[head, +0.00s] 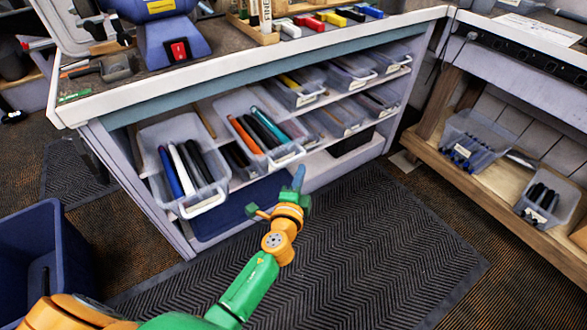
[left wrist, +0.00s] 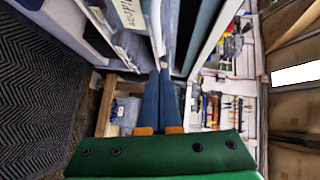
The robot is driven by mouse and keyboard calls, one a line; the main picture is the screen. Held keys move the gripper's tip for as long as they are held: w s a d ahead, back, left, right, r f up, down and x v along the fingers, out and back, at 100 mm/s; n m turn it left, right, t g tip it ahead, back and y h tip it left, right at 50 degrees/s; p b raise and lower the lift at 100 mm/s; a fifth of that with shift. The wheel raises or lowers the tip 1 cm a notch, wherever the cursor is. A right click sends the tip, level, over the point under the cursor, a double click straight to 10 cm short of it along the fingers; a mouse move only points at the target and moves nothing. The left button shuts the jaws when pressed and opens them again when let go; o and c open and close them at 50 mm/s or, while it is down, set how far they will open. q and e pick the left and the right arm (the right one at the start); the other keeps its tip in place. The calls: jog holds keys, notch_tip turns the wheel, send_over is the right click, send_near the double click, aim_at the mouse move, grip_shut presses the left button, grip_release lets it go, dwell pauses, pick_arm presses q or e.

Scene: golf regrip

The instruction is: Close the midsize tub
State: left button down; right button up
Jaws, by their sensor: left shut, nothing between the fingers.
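Clear tubs of golf grips sit on the shelf under the workbench. The leftmost tub (head: 206,203), with blue, white and black grips, sticks out well past the shelf edge. The tub beside it (head: 287,158), with orange, black and blue grips, also sticks out, with a pale label on its front. I cannot tell for sure which is the midsize one. A handwritten label (left wrist: 129,12) shows at the top of the left wrist view. My left gripper (head: 298,178) is shut and empty, just below and right of the second tub's front. Its blue fingers (left wrist: 161,98) lie together in the left wrist view.
The workbench top (head: 120,95) holds a blue machine (head: 170,32) and tools. A blue bin (head: 45,255) stands at the left. A wooden shelf (head: 480,190) with two tubs is at the right. The dark mat (head: 360,250) in front is clear.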

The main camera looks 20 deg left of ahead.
aim_at(288, 148)
pick_arm(q)
jog(key=w+a, duration=0.1)
jog(key=a, duration=0.1)
jog(key=shift+w+a+f, duration=0.3)
jog(key=shift+w, duration=0.1)
jog(key=w+a, duration=0.1)
jog(key=a, duration=0.1)
jog(key=w+a, duration=0.1)
jog(key=w, duration=0.1)
jog(key=shift+a+b, duration=0.4)
jog(key=shift+s, duration=0.1)
